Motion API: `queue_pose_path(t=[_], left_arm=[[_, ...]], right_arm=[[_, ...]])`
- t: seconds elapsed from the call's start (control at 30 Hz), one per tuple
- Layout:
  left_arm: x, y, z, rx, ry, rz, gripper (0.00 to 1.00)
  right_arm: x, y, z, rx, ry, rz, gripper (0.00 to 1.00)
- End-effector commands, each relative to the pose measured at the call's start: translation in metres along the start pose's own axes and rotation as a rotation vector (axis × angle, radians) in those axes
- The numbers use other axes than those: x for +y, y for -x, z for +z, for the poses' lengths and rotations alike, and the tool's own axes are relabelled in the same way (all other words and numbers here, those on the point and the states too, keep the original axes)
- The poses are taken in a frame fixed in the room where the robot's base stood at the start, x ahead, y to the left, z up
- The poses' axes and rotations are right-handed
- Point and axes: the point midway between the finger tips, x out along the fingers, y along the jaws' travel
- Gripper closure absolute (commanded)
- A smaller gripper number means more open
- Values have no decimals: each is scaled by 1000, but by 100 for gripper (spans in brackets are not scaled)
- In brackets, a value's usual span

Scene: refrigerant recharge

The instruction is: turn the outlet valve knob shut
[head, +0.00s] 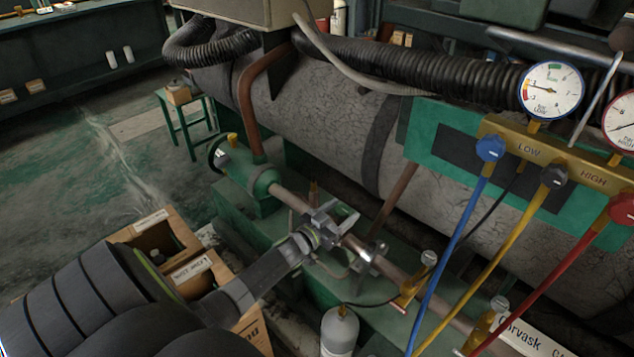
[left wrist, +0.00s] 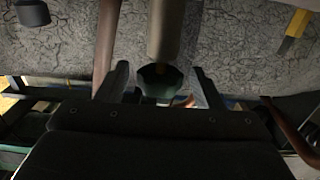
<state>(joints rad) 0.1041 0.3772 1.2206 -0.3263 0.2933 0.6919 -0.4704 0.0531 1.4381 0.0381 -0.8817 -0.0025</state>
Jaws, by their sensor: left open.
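A green valve body (head: 246,180) sits on the copper-brown pipe left of centre in the head view, with a dark round handwheel (head: 217,153) at its far left end. No label shows which knob is the outlet valve's. My left gripper (head: 337,222) is open over the pipe, to the right of the green valve and apart from its handwheel. In the left wrist view its two fingers (left wrist: 158,88) stand apart, with a dark green rounded part (left wrist: 160,80) and a brownish cylinder seen between and beyond them. Whether they touch it, I cannot tell. My right gripper is not in view.
A gauge manifold (head: 517,149) with blue, dark and red knobs and hoses hangs at the right. A grey bottle (head: 339,332) stands below the gripper. A wooden box (head: 150,232) is at the lower left. A large grey tank (head: 330,115) blocks the back.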

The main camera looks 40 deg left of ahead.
Motion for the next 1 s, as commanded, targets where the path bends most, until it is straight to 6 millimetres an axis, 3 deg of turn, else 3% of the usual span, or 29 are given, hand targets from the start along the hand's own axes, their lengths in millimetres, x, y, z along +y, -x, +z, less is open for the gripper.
queue_pose_path(t=[0.6, 0.8, 1.0], left_arm=[[0, 128, 0, -3, 0, 1, 39], [0, 155, 0, -1, -1, 1, 39], [0, 164, 0, 0, -1, 1, 39]], right_arm=[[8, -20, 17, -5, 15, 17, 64], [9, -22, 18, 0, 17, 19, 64], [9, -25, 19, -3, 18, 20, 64]])
